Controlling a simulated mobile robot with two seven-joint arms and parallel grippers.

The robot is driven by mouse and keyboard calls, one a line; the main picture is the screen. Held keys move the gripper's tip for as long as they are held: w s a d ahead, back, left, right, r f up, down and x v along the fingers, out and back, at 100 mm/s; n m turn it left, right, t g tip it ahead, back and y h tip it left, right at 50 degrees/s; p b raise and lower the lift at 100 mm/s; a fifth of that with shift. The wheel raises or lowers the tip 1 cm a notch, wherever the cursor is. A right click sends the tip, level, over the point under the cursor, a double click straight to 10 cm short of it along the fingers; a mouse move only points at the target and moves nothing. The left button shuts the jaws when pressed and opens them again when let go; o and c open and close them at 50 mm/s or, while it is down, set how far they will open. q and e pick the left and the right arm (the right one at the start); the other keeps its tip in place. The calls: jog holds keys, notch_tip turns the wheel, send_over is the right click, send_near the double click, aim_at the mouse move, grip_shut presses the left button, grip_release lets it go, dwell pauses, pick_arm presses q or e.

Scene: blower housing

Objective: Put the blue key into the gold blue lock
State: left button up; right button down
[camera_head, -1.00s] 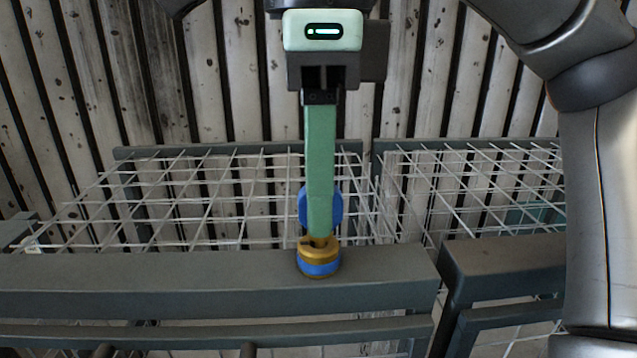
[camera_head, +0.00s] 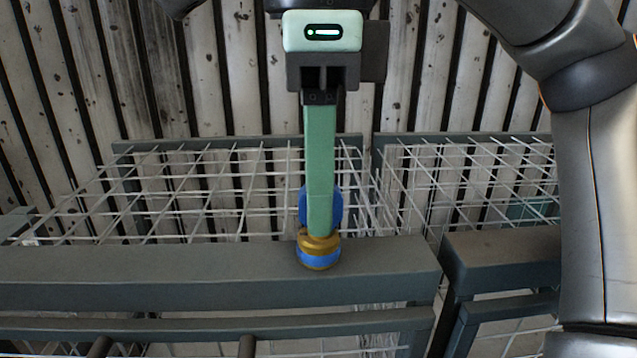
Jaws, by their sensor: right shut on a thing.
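The gold lock with a blue band (camera_head: 318,258) sits on the grey top rail of the mesh cage, near the middle of the view. The blue key (camera_head: 335,207) stands upright right above the lock, its round blue head partly hidden behind the green finger. My right gripper (camera_head: 319,225) comes down from the top and is shut on the key's head. The key's lower end is hidden by the finger and the lock, so I cannot tell how deep it sits. My left gripper is not in view.
The grey rail (camera_head: 150,275) runs across the front, with a gap before a second grey rail (camera_head: 505,255) at the right. White wire mesh (camera_head: 200,185) lies behind. A slatted wall (camera_head: 170,70) stands at the back.

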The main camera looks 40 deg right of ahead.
jog(key=c, duration=0.7)
grip_release()
jog(key=shift+c, duration=0.2)
notch_tip(320, 180, up, 13)
jog(key=p, duration=0.6)
jog(key=shift+f, duration=0.2)
